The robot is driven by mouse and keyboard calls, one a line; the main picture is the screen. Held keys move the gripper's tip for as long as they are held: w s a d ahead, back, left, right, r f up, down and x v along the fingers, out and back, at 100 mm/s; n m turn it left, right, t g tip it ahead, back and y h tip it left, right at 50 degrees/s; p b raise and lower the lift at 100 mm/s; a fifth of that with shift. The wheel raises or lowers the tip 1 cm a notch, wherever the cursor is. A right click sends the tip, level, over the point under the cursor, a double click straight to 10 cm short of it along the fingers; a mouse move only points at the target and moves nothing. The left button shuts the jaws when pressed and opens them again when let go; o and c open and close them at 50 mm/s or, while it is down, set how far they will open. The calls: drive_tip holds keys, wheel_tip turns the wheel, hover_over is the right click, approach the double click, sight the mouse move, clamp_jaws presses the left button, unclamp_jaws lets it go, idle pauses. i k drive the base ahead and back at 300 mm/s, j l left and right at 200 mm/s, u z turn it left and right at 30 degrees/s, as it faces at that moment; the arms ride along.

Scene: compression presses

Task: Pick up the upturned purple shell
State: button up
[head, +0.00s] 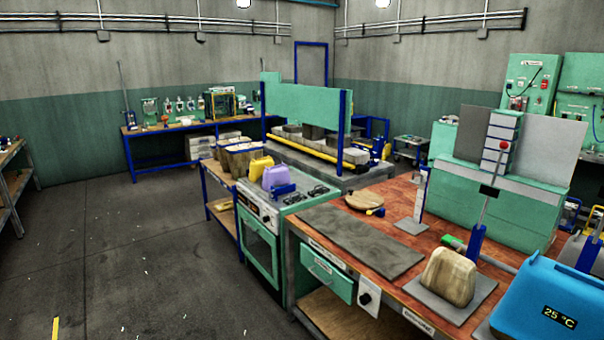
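The purple shell (276,177) stands on top of the green oven (264,234), near its back left part. It is small in the head view, and I cannot tell clearly which way its hollow faces. A yellow shell (261,168) stands just behind it and to its left. A dark blue object (283,189) sits right in front of the purple shell and hides its lower edge. My gripper is not in view.
A red-brown workbench (386,209) joins the oven on the right, bearing a grey slab (360,241), a stone-like block (449,277) and a blue box (549,304). Wooden-looking blocks (243,160) stand behind the oven. The floor (140,240) to the left is clear.

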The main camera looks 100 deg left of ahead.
sight(278, 175)
drive_tip(key=u, duration=3.55)
